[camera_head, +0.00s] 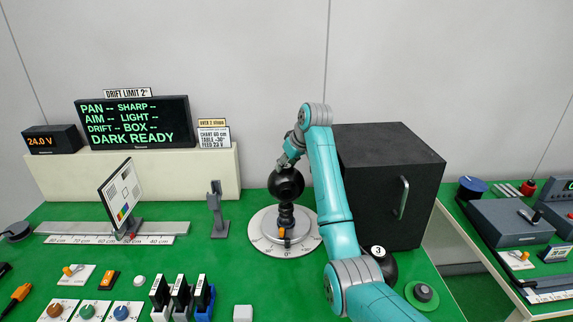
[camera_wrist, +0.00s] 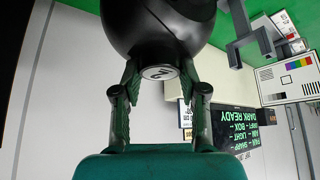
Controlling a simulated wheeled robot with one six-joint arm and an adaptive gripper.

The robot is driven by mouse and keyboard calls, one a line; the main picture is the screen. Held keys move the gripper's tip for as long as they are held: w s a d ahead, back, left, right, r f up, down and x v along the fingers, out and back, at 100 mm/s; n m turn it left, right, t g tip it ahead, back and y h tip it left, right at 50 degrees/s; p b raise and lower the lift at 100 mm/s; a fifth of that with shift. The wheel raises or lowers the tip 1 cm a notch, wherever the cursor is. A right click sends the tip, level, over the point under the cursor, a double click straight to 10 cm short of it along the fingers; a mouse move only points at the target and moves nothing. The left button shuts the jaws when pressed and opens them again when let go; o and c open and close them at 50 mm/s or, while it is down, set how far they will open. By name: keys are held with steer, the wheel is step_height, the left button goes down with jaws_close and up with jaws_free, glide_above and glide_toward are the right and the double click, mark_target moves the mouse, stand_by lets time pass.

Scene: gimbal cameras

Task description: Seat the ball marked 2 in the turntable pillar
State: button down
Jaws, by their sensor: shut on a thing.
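The black ball marked 2 (camera_head: 286,184) is at the top of the black turntable pillar (camera_head: 287,217). In the head view its underside meets the pillar top, but I cannot tell whether it is fully seated. The pillar stands upright on the white round turntable (camera_head: 262,236) with a degree scale. My gripper (camera_head: 287,165) is above the ball, shut on it. In the wrist view the ball (camera_wrist: 160,25) fills the top, and my gripper's fingers (camera_wrist: 160,78) close on both sides of its pale end face marked 2. The pillar is hidden there.
A large black box (camera_head: 385,170) with a handle stands close right. A ball marked 3 (camera_head: 382,262) sits in front of it, partly behind my arm. A grey forked stand (camera_head: 218,212) and a test chart (camera_head: 121,197) on a rail are left. A display (camera_head: 135,122) reads DARK READY.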

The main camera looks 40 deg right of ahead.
steer(key=shift+f, duration=0.95)
stand_by(0.7)
steer(key=c, duration=0.5)
jaws_free()
steer(key=shift+c, duration=0.2)
steer(key=shift+f, duration=0.1)
steer(key=shift+s, duration=0.1)
steer(key=v, duration=0.7)
steer(key=shift+r, duration=0.3)
